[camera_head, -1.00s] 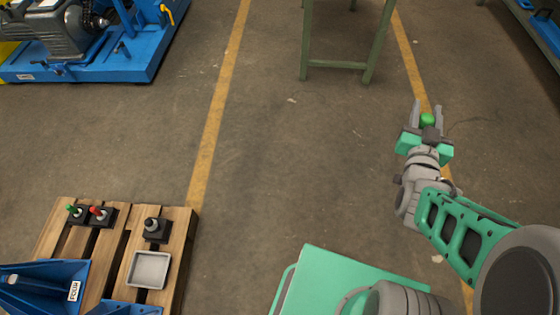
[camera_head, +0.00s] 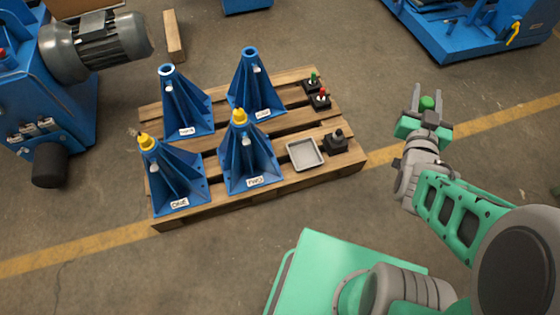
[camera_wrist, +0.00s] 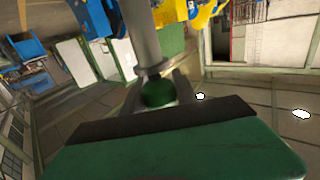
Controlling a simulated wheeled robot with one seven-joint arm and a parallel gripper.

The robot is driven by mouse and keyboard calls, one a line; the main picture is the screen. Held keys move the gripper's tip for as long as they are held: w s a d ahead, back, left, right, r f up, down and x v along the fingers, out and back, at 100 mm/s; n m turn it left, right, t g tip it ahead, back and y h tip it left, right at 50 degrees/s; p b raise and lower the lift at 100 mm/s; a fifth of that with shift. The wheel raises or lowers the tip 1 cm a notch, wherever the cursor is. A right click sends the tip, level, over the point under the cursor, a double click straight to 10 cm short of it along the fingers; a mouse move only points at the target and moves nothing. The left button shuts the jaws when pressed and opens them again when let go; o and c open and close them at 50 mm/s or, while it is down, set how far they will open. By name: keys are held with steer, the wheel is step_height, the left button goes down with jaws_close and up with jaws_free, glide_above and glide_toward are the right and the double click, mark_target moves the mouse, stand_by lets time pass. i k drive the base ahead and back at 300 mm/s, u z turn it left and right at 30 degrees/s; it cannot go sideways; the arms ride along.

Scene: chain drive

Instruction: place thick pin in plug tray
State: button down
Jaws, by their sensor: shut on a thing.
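My gripper (camera_head: 428,92) is raised at the right of the head view, over bare floor and apart from the pallet. It is shut on a pin with a round green end (camera_head: 427,103), which I take to be the thick pin. In the wrist view its green end (camera_wrist: 158,94) shows between the fingers, with a grey shaft (camera_wrist: 143,40) beyond it. A shallow square grey tray (camera_head: 303,153), which I take to be the plug tray, lies empty on the pallet, left of my gripper.
The wooden pallet (camera_head: 280,182) also bears several blue stands, two yellow-topped, including stand TWO (camera_head: 247,160). Right of the tray is a black block with a dark knob (camera_head: 336,141); behind are green-knobbed (camera_head: 313,82) and red-knobbed (camera_head: 321,98) blocks. Floor between gripper and pallet is clear.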

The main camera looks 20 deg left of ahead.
mark_target(301, 161)
steer(key=u, duration=2.2)
steer(key=i, duration=1)
